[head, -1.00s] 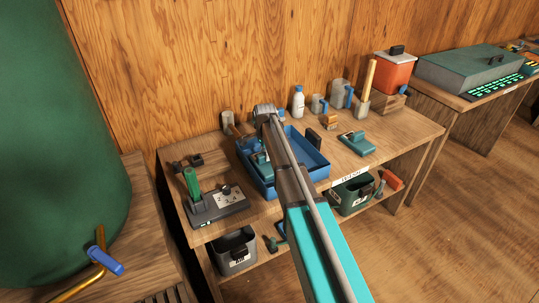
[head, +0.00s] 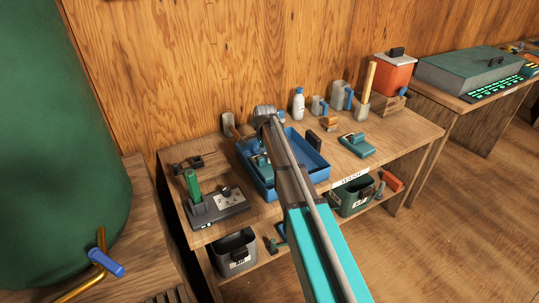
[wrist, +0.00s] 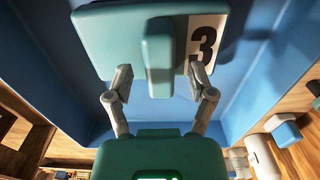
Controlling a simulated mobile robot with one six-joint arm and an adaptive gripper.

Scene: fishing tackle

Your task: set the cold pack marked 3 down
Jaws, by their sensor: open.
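The cold pack marked 3 (wrist: 115,40) is a flat teal block with a raised grip bar and a white label with a black 3. In the wrist view it lies within the blue tray (wrist: 255,60). My gripper (wrist: 161,76) is open, with one finger on each side of the grip bar and a gap to each. In the head view a teal piece (head: 262,163) shows in the left part of the blue tray (head: 313,182), partly hidden by my arm. I cannot tell whether the pack rests fully on the tray floor.
A dark block with a green handle (head: 192,184) stands left of the tray. A white bottle (head: 298,103), grey mugs and a teal pack (head: 357,144) stand behind and right. Bins sit on the lower shelf. The bench's front right is clear.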

